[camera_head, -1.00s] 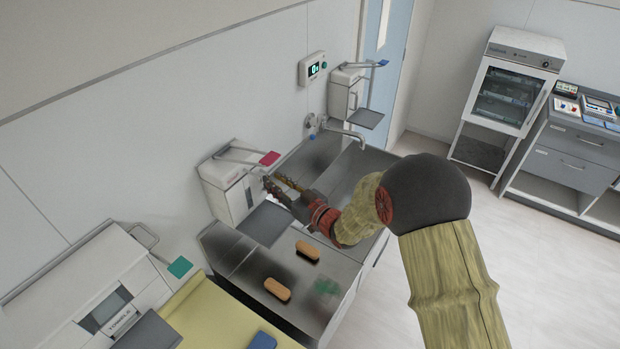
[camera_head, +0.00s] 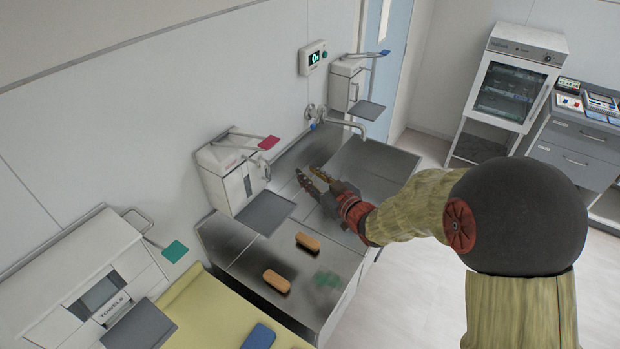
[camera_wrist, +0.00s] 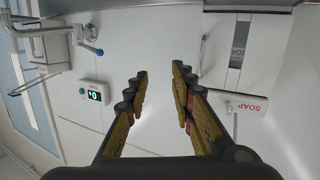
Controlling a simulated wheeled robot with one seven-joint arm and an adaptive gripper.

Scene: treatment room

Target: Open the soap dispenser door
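The soap dispenser (camera_head: 222,182) is a white box on the wall at the left end of the sink, with a red lever paddle (camera_head: 268,142). In the wrist view the dispenser (camera_wrist: 215,65) is at upper right, marked SOAP, and its paddle (camera_wrist: 247,106) is below it. A thin bar handle (camera_head: 266,168) stands out from its front. I cannot tell whether the door is shut or slightly ajar. My gripper (camera_head: 309,174) is open and empty, over the sink, to the right of the dispenser and apart from it. It also shows in the wrist view (camera_wrist: 159,70).
A grey tray (camera_head: 265,213) juts out below the dispenser. Two brushes (camera_head: 307,241) lie on the steel counter. A faucet (camera_head: 345,124), a wall display (camera_head: 313,58) and a second dispenser (camera_head: 345,87) are beyond. A towel dispenser (camera_head: 85,290) stands at lower left.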

